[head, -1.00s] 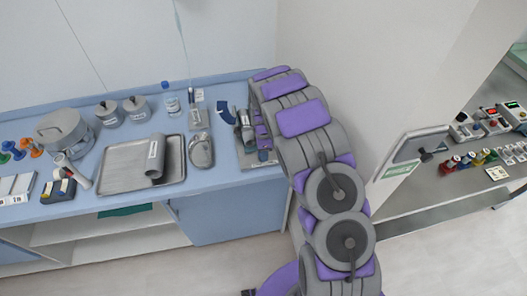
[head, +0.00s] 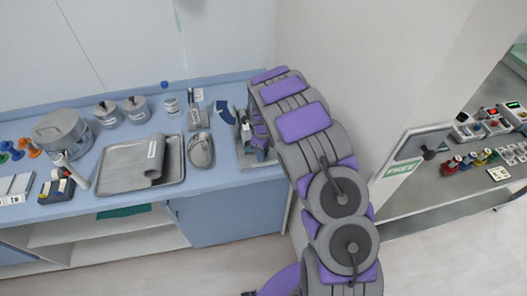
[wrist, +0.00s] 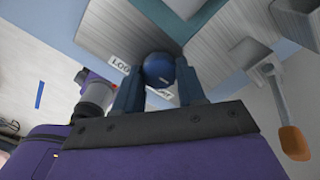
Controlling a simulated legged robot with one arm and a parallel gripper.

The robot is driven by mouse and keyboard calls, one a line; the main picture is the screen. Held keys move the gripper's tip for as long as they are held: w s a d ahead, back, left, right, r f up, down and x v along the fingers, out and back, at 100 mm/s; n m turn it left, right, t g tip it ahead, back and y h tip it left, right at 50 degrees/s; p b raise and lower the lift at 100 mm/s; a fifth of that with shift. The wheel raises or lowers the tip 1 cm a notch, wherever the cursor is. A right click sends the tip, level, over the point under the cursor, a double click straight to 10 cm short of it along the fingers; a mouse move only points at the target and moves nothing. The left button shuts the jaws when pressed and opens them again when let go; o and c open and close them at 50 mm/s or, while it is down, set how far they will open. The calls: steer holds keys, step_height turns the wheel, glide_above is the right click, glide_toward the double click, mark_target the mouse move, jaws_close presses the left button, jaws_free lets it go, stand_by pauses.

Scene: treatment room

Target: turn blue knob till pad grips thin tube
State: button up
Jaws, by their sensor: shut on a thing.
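The blue knob (wrist: 158,70) is round and sits between my two fingertips in the wrist view. My gripper (wrist: 158,88) is shut on it, one dark finger on each side. The knob is in front of a grey fixture (wrist: 110,38); white labels beside it are partly covered, one starting "LOO". A teal part (wrist: 205,18) lies above the knob. I cannot make out the pad or the thin tube, or whether they touch. In the head view my arm reaches to the counter's right end and mostly hides the gripper and the fixture.
The blue counter (head: 225,192) holds a metal tray (head: 115,177) with a grey roll, a kidney dish (head: 200,151) and lidded pots. An orange-tipped tool (wrist: 293,142) is close on the right in the wrist view. A wall stands right of my arm.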

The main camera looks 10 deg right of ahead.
steer(key=shift+w+a+r, duration=0.1)
steer(key=shift+w, duration=0.05)
steer(key=o, duration=0.9)
steer(key=shift+w, duration=0.1)
steer(key=shift+c, duration=0.2)
steer(key=shift+o, duration=1)
steer(key=shift+a, duration=0.1)
step_height(320, 180, up, 17)
steer(key=p, duration=0.1)
steer(key=shift+p, duration=0.3)
steer(key=shift+r, duration=0.1)
